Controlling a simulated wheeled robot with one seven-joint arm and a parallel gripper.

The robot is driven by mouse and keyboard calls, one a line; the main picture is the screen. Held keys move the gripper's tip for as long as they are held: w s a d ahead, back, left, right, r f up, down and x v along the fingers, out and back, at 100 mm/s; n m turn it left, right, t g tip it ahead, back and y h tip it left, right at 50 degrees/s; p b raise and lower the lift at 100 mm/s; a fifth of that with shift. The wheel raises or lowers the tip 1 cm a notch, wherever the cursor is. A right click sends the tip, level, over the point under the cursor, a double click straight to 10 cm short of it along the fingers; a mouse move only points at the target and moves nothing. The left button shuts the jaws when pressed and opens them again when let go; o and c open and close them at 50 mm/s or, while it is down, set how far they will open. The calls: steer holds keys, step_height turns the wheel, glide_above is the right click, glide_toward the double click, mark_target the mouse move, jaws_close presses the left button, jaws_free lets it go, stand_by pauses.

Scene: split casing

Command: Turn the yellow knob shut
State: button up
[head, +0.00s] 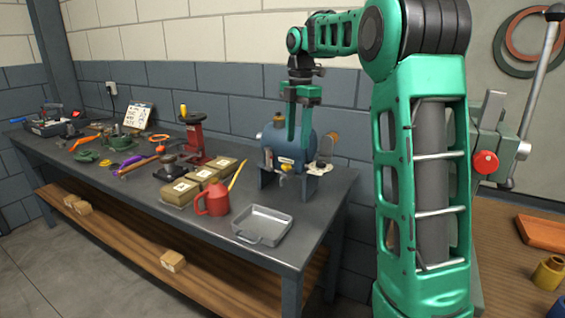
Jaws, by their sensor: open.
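A small yellow knob (284,168) sits low on the front of a blue cylindrical casing (272,134), which rests on grey supports toward the right end of the bench. My gripper (298,146) points straight down at the casing's right part, with its two green fingers spread apart. Its fingertips appear above and slightly right of the knob, and nothing shows between them. Whether the fingers are in front of the casing or touch it, I cannot tell. The knob's exact turn position is too small to read.
Tools crowd the bench's left half. The bench front edge between them is partly clear.

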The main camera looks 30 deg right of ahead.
mark_target(286, 164)
steer(key=w+n, duration=0.5)
steer(key=w, duration=0.1)
steer(key=shift+n, duration=0.3)
step_height(286, 164, down, 10)
steer(key=shift+f, duration=0.25)
steer(key=shift+c, duration=0.3)
steer(key=c, duration=1)
steer(key=shift+a, duration=0.45)
steer(key=shift+d, duration=0.4)
